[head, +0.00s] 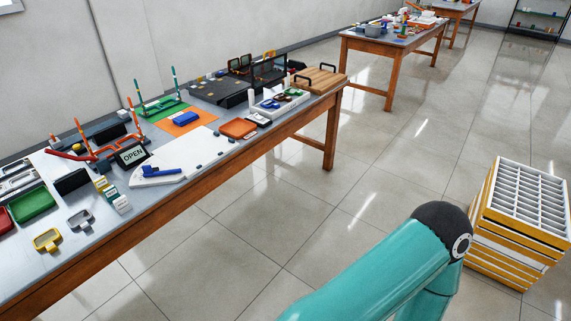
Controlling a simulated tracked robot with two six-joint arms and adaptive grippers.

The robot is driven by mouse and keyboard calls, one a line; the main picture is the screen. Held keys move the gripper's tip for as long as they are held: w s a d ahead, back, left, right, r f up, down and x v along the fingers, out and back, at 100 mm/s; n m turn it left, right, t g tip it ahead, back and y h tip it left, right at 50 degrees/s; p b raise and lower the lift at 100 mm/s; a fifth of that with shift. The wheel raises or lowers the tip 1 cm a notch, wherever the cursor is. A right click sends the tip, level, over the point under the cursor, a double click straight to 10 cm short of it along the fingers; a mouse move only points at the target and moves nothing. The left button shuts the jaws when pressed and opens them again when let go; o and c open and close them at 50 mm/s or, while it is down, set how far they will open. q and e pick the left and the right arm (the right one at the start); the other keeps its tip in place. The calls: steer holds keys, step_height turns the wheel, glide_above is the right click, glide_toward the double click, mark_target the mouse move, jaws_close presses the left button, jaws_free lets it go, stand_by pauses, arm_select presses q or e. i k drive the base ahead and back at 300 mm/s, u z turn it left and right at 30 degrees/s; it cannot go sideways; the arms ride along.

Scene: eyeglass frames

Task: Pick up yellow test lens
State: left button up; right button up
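The yellow test lens (47,249) is a small squarish yellow frame with a short handle. It lies flat on the near left part of the table (92,245) in the head view. A similar grey lens (82,227) lies to its right and a little farther back. Neither of my grippers shows in this view. Only a teal link and dark joint of one of my arms show at the bottom right, far from the lens.
A green tray (34,205) is behind the lens. A yellow-sided stack of white trays (510,240) is on the floor. Tabletop around the lens is clear.

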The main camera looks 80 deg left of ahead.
mark_target(48, 240)
steer(key=z, duration=0.35)
steer(key=i, duration=0.2)
steer(key=u, duration=3.3)
steer(key=i, duration=0.3)
steer(key=u, duration=1.95)
steer(key=k, duration=0.55)
steer(key=u, duration=0.4)
steer(key=i, duration=1.65)
steer(key=z, duration=0.45)
